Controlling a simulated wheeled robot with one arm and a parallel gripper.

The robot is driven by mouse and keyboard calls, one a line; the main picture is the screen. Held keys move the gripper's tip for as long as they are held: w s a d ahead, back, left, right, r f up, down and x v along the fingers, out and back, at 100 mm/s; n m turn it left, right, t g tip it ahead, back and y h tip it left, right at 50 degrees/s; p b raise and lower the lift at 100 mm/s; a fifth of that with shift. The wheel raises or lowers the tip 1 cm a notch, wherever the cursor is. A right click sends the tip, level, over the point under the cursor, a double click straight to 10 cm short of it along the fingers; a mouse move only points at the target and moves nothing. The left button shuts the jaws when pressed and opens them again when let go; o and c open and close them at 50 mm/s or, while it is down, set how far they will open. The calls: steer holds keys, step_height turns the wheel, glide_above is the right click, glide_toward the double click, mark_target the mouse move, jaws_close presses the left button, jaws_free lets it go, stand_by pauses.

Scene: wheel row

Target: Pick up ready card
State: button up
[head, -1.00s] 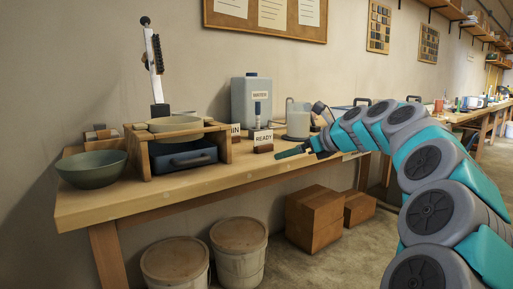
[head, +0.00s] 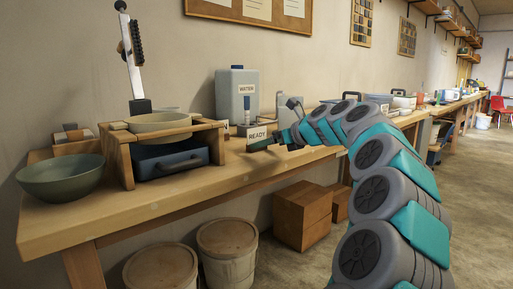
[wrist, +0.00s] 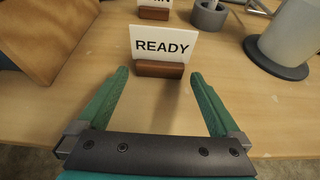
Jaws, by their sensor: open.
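The ready card (wrist: 161,45) is a white card with READY in black, upright in a small wooden base (wrist: 159,69) on the bench. It also shows in the head view (head: 257,133), partly behind my gripper (head: 266,144). In the wrist view my gripper (wrist: 158,80) is open, with its green fingers spread wide. The card's base stands just beyond the fingertips, roughly centred between them. Nothing is between the fingers, and I see no contact with the card.
A second white card (wrist: 154,3) stands behind it. A grey cylindrical holder (wrist: 208,18) and a large container on a dark base (wrist: 282,58) stand to the right. A wooden stand (head: 118,160) is at the left. Bare bench top lies before the card.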

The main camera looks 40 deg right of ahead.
mark_target(257, 139)
steer(key=x, duration=0.3)
steer(key=c, duration=1.1)
steer(key=shift+r, duration=0.1)
